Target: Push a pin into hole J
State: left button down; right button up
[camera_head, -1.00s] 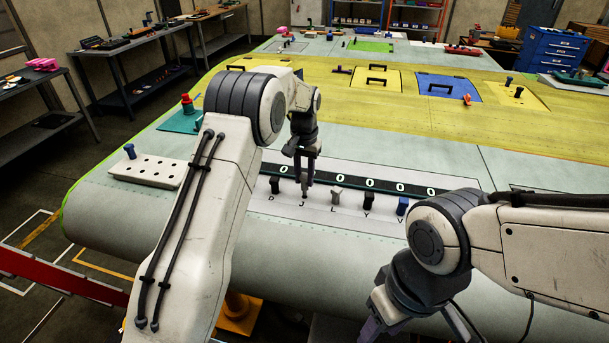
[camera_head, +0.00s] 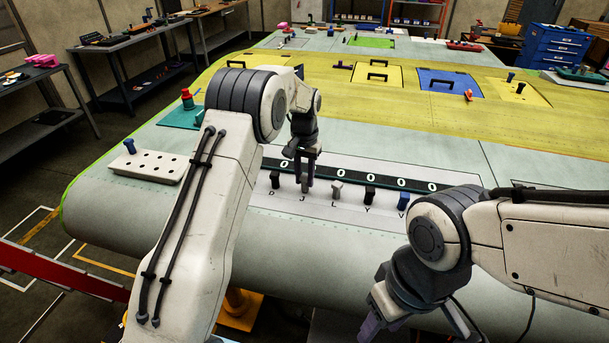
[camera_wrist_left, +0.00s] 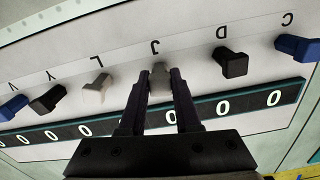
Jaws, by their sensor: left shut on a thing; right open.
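My left gripper (camera_head: 305,187) points down at the J position of the lettered panel (camera_head: 290,203). It is shut on a grey pin (camera_wrist_left: 160,77), whose head shows between the two fingertips in the left wrist view, right beside the letter J. The pin's shaft and hole J are hidden, so I cannot tell how deep the pin sits. My right gripper (camera_head: 371,326) hangs low near the front edge, partly cut off by the frame, open and away from the panel.
Neighbouring positions hold pins: black at D (camera_wrist_left: 231,62), light grey at L (camera_wrist_left: 95,88), black at Y (camera_wrist_left: 47,99), and blue at V (camera_wrist_left: 12,106) and C (camera_wrist_left: 297,47). A white holed block (camera_head: 147,168) with a blue pin (camera_head: 129,146) stands left. A strip of zeros (camera_head: 355,180) runs behind.

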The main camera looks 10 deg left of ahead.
pick_arm(q)
jog(key=shift+f, duration=0.45)
jog(key=c, duration=0.5)
grip_release()
jog(key=shift+c, duration=0.2)
notch_tip(320, 180, up, 10)
jog(key=b, duration=0.2)
jog(key=shift+b, duration=0.35)
jog(key=shift+r, duration=0.45)
notch_tip(320, 180, up, 8)
jog(key=p, duration=0.8)
jog(key=shift+f, duration=0.25)
